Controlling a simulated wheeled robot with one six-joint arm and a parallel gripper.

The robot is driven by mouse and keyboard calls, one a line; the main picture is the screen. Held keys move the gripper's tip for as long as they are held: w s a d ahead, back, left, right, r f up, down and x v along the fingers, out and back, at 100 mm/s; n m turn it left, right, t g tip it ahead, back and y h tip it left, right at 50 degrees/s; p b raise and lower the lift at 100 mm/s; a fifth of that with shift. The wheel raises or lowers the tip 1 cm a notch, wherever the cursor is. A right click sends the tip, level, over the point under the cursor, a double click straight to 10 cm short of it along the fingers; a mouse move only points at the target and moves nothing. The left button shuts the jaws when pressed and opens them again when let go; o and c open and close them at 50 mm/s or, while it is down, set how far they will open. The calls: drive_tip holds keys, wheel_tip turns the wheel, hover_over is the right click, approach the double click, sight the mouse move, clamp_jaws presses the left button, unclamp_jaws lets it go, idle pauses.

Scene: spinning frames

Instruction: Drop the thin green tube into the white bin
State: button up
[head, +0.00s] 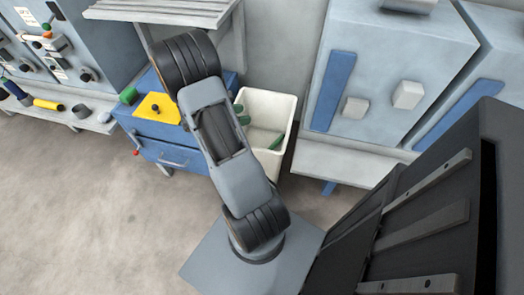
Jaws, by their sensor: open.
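The white bin (287,108) stands open in the middle, partly hidden behind my arm. Inside it, a slim green piece (276,142) lies slanted near the right wall. Another green rounded piece (241,113) shows in the bin beside my arm. A short, thicker green cylinder (128,95) is on the left end of the blue cart's top. I cannot tell which of these, if any, is the thin green tube. My arm rises in front of the cart and bin, and my gripper does not show.
A blue cart (170,152) with a yellow piece (157,108) on top stands left of the bin. Grey machines (395,60) with a pale ledge stand at the right. A machine (75,40) and a shelf with tubes (47,104) are at the left. The floor at the lower left is clear.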

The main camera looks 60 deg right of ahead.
drive_tip(key=shift+v, duration=2.05)
